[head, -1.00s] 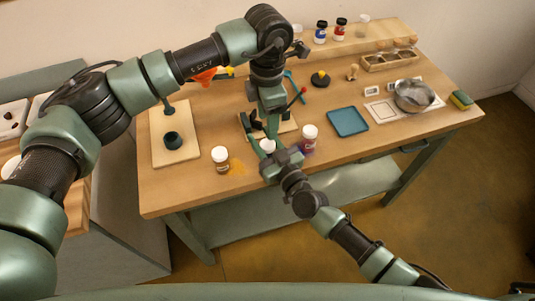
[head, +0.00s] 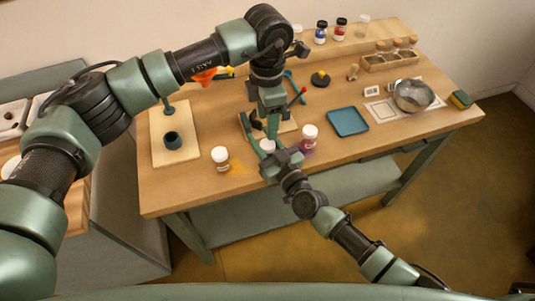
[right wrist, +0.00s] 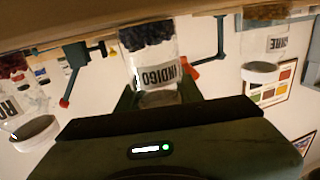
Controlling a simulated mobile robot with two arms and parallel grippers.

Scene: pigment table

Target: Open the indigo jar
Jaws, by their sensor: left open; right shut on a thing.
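The indigo jar (right wrist: 152,68) is clear glass with dark blue pigment and an INDIGO label. It shows inverted in the right wrist view, between the fingers of my right gripper (right wrist: 160,100). In the head view its white top (head: 267,146) shows, and the rest is hidden by my grippers. My right gripper (head: 270,158) is shut on the jar from the front side. My left gripper (head: 262,127) points down just above and behind the jar top, open. Whether its fingers touch the lid cannot be told.
A blue tray (head: 348,121) and a metal bowl (head: 413,95) lie farther right. A board with a dark cup (head: 172,140) is left.

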